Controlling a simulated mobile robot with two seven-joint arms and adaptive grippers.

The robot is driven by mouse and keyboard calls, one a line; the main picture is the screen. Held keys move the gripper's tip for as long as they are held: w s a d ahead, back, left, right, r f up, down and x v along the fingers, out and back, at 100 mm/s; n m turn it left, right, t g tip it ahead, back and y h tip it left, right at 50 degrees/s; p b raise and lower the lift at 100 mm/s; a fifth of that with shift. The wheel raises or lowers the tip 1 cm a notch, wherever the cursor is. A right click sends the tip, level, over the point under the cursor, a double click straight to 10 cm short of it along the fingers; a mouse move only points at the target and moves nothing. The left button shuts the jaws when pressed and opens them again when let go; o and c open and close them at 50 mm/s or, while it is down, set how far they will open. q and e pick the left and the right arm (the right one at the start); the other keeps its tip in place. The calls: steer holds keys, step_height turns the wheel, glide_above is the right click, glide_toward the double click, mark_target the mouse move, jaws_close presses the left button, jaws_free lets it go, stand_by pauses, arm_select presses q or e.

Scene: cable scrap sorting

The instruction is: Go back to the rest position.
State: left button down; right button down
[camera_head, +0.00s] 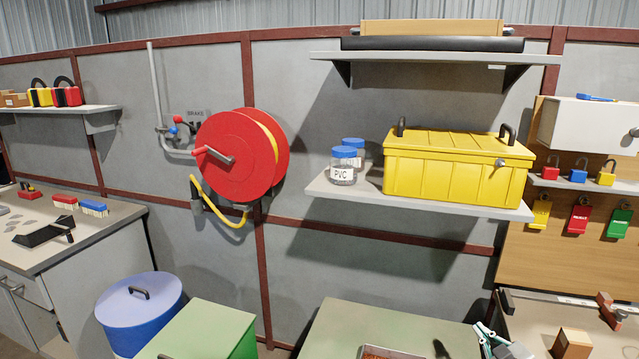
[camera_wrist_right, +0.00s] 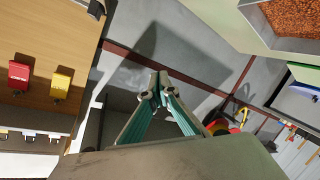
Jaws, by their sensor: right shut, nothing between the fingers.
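My right gripper (camera_head: 482,328) shows at the bottom edge of the head view, right of the green-topped table. In the right wrist view its two teal-sided fingers (camera_wrist_right: 158,78) meet at their tips, shut and empty. The fingers point toward the grey wall panels and touch nothing that I can see. My left gripper does not show in either view.
A green table (camera_head: 345,325) holds a tray of copper-coloured granules (camera_head: 392,353). A wooden block (camera_head: 572,342) stands on the bench right of my gripper. A shelf holds a yellow box (camera_head: 450,170). A blue bin (camera_head: 138,310) and red hose reel (camera_head: 235,155) are left.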

steer(key=s+a+f+m+g+y, duration=0.1)
steer(key=s+a+f, duration=0.4)
steer(key=s, duration=0.5)
steer(key=s+a+f+m+g+y, duration=0.1)
steer(key=s+a+f+g, duration=0.1)
steer(key=s+a+f, duration=0.3)
steer(key=s+a+f+g+y, duration=0.1)
steer(key=s+a+f, duration=0.5)
steer(key=s+a, duration=0.6)
steer(key=s, duration=0.4)
steer(key=shift+s+m, duration=0.4)
steer(key=shift+a, duration=0.1)
